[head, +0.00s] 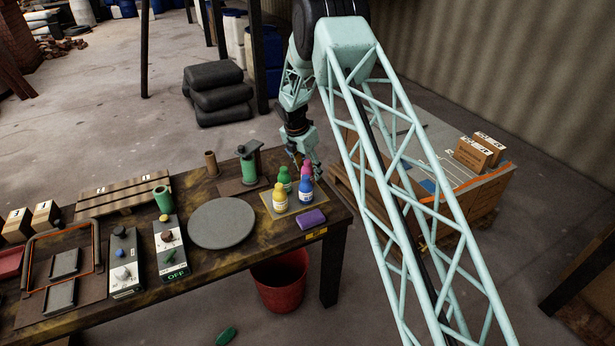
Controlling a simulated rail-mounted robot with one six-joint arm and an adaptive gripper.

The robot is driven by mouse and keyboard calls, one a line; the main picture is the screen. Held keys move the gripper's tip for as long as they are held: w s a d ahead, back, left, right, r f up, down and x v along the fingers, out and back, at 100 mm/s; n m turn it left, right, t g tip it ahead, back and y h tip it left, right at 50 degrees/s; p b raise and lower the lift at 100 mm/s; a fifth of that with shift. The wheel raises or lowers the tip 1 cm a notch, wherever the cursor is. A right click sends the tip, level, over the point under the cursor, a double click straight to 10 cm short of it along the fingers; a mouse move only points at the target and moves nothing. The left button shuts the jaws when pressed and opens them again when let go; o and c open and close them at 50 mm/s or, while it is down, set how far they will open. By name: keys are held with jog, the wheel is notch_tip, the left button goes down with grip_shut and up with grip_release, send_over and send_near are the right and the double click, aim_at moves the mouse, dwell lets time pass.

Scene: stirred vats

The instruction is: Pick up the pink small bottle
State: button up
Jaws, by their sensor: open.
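The pink small bottle (306,171) stands upright at the back right of a small tan tray (268,206) near the right end of the bench. A green bottle (284,178), a yellow bottle (279,196) and a blue bottle (305,191) stand close to it on the same tray. The blue one stands in front of it and hides its lower part. My gripper (306,162) is open and points down just at the pink bottle's top. Whether its fingers are around the bottle or behind it I cannot tell.
A round grey plate (221,223) and a green-bodied stand (247,165) are to the left. Switch boxes (170,247) stand farther left. A red bucket (281,281) is under the bench. A crate (467,205) stands beyond the bench at right.

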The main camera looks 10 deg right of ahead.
aim_at(310, 175)
jog(key=shift+x, duration=2.05)
jog(key=shift+d, duration=0.15)
jog(key=shift+r, duration=0.1)
jog(key=c, duration=1.1)
jog(key=shift+r+p, duration=0.4)
jog(key=shift+r, duration=4.6)
